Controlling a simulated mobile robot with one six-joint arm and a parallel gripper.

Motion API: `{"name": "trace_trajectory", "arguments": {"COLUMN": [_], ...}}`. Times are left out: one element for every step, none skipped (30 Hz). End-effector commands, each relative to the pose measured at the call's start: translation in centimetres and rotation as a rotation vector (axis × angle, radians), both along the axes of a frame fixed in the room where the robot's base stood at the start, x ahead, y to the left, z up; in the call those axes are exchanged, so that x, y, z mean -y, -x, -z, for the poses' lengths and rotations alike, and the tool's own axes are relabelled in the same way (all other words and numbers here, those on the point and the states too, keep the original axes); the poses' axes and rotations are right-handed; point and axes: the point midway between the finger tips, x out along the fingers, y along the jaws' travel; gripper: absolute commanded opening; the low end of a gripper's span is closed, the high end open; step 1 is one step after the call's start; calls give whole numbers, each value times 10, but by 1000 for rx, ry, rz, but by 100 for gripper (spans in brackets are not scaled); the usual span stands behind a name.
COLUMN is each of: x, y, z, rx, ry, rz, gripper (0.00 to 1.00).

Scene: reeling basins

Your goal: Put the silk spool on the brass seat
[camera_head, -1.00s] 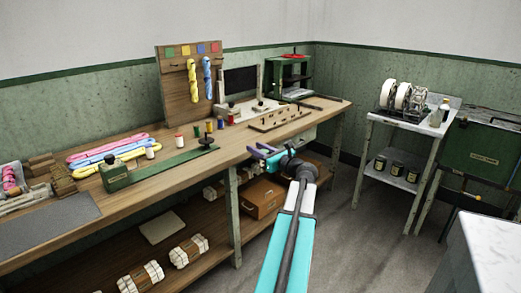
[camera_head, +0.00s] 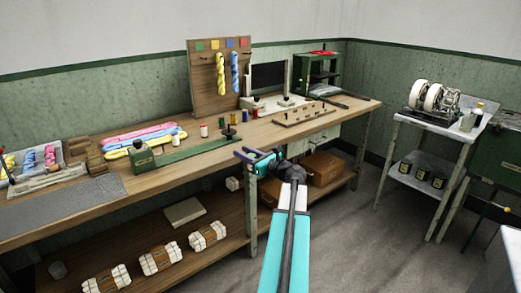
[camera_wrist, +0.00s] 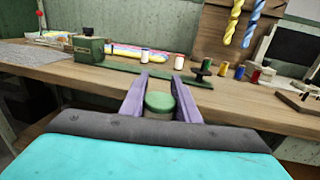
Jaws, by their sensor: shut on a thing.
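My gripper (camera_head: 246,154) reaches out in front of the workbench, near its front edge, in the head view. In the wrist view its purple fingers (camera_wrist: 160,92) are shut on a short cylinder with a green top and a pale lower part, which looks like the silk spool (camera_wrist: 159,103). The spool stands upright between the fingers, its lower end hidden by the gripper body. It is too small to make out in the head view. I cannot pick out the brass seat with certainty in either view.
The workbench (camera_head: 100,209) carries a green winder (camera_head: 142,158) with a long rail, several small thread spools, coloured skeins (camera_head: 150,137) and a pegged wooden block (camera_head: 306,115). A marble-topped stand (camera_head: 432,119) with white reels is at right. Floor between them is clear.

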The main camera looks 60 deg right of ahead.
Motion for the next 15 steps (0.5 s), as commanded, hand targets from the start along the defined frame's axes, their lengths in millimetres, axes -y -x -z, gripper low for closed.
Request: {"name": "trace_trajectory", "arguments": {"x": [-17, -26, -38, -48, -57, -70, -80, -90, -104, -114, -124, -138, -149, -159, -174], "y": [-17, -26, -37, -46, -54, -64, -72, -79, -89, -96, -103, -112, -118, -124, -132], "z": [2, 4, 6, 8, 10, 12, 14, 16, 18, 20, 22, 24, 26, 28, 30], "rx": [0, 0, -1, -1, -1, -2, -2, -3, -3, -3, -3, -3, -3, -3, -3], "ry": [-2, -2, -1, -1, -1, -1, -1, -2, -1, -1, -1, -2, -2, -2, -2], "rz": [-32, -49, -71, -87, -104, -127, -144, -161, -185, -202, -220, -243, -261, -278, -302], "gripper": [6, 6, 6, 6, 6, 6, 6, 6, 6, 6, 6, 6, 6, 6, 6]}}
